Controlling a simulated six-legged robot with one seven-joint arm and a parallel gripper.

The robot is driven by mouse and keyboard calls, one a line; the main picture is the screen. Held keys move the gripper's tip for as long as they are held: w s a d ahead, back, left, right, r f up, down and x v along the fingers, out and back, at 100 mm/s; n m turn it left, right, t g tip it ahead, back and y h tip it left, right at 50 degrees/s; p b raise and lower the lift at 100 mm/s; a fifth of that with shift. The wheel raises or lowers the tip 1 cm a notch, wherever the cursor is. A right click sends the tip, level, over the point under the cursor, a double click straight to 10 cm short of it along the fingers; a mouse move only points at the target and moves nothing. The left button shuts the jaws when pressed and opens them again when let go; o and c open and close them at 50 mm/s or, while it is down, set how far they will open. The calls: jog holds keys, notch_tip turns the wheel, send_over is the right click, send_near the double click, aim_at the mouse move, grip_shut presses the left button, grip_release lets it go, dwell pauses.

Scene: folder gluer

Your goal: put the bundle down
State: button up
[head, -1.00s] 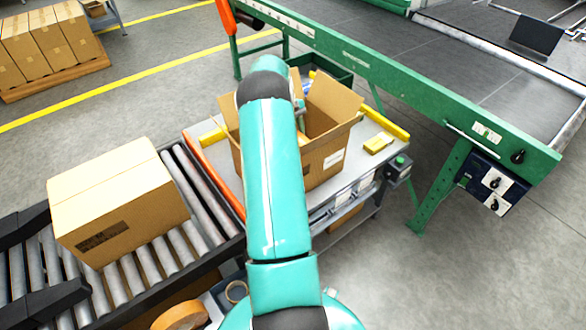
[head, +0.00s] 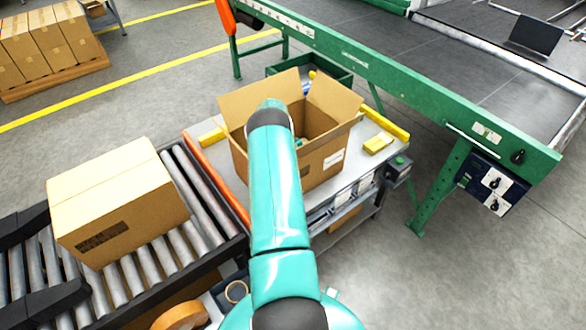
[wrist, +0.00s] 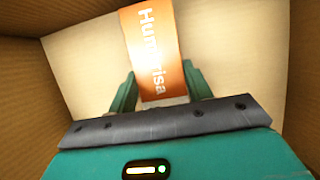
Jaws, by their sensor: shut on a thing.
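In the wrist view my gripper (wrist: 160,88) is shut on an orange bundle (wrist: 151,45) with white lettering, one finger on each side of it. The bundle is inside an open cardboard box, with brown walls around it and a pale bottom below. I cannot tell whether the bundle touches the bottom. In the head view the open box (head: 322,160) stands on a grey table with its flaps spread. My arm reaches down into it and hides part of its left side. The bundle is hidden in the head view.
A closed carton (head: 120,200) sits on the roller conveyor (head: 200,195) at left. Yellow blocks (head: 379,144) lie on the table (head: 345,200) by the box. A green-framed belt conveyor (head: 420,85) runs behind, with a green bin (head: 340,74) under its near side. Box walls surround my gripper closely.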

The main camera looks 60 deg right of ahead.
jog(key=shift+f, duration=0.15)
jog(key=o, duration=1)
jog(key=shift+o, duration=0.2)
jog(key=v, duration=1.2)
